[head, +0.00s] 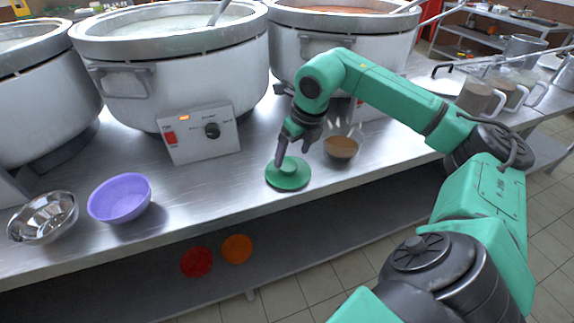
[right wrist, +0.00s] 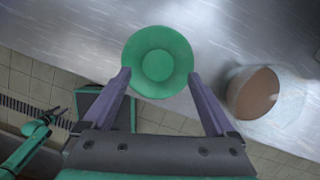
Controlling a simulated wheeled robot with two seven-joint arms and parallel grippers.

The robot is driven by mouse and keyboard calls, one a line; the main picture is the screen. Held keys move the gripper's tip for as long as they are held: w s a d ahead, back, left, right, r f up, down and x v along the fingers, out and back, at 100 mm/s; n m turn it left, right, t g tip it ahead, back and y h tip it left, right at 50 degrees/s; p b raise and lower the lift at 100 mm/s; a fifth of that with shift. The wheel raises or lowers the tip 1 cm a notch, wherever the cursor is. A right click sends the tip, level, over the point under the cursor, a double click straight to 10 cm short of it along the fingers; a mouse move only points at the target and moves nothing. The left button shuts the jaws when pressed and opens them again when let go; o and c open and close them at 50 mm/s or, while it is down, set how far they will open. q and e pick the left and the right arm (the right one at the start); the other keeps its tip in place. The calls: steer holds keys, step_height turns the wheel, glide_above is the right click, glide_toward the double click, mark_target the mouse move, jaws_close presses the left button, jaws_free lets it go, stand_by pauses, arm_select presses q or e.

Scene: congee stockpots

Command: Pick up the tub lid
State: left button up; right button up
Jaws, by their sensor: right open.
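The tub lid is a round green lid (head: 288,173) with a raised round knob in its middle. It lies flat on the steel counter near the front edge, in front of the big pots. My right gripper (head: 294,150) is open and just above the lid in the head view. In the right wrist view, the lid (right wrist: 158,62) shows between and beyond the fingertips of the open gripper (right wrist: 160,78). I cannot tell whether the fingers touch the lid.
A clear tub with brown contents (head: 341,147) stands right of the lid. A purple bowl (head: 119,199) and a steel bowl (head: 43,217) stand at the left. Large stockpots (head: 172,75) line the back. Red (head: 197,262) and orange (head: 237,249) discs lie on the lower shelf.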

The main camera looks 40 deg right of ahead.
mark_target(288, 165)
steer(key=x, duration=0.4)
steer(key=shift+s+a+f, duration=0.1)
steer(key=shift+a+f, duration=0.05)
steer(key=shift+a, duration=0.05)
steer(key=shift+f, duration=0.15)
arm_select(q)
steer(key=shift+w+r, duration=0.35)
steer(key=shift+w, duration=0.3)
arm_select(e)
steer(key=c, duration=1.4)
steer(key=shift+o, duration=0.2)
